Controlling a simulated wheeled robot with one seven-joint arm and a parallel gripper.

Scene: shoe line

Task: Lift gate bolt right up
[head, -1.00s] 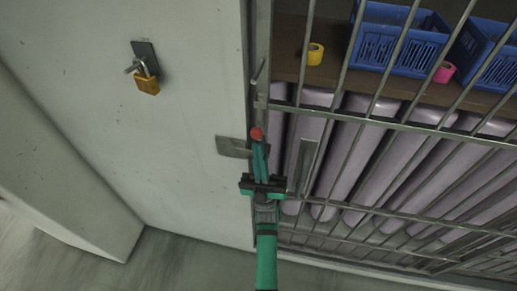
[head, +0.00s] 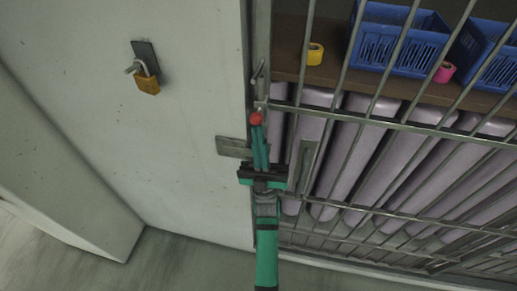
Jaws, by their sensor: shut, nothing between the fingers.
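The gate bolt's red knob (head: 256,118) shows in the head view at the gate's left edge. A thin metal rod with a bent top (head: 258,75) stands above it beside the gate post. My gripper (head: 258,130) is shut and empty, pointing up the picture. Its fingertips are right below the knob and seem to touch its underside. The gripper and fingers hide the lower part of the bolt. A grey metal plate (head: 230,147) sits on the pale wall just left of the fingers.
The barred gate (head: 400,125) fills the right side. Behind it are pale purple rolls (head: 350,150), a brown shelf (head: 335,78), blue crates (head: 395,45) and yellow and pink tape rolls. A brass padlock (head: 147,85) hangs on the left wall.

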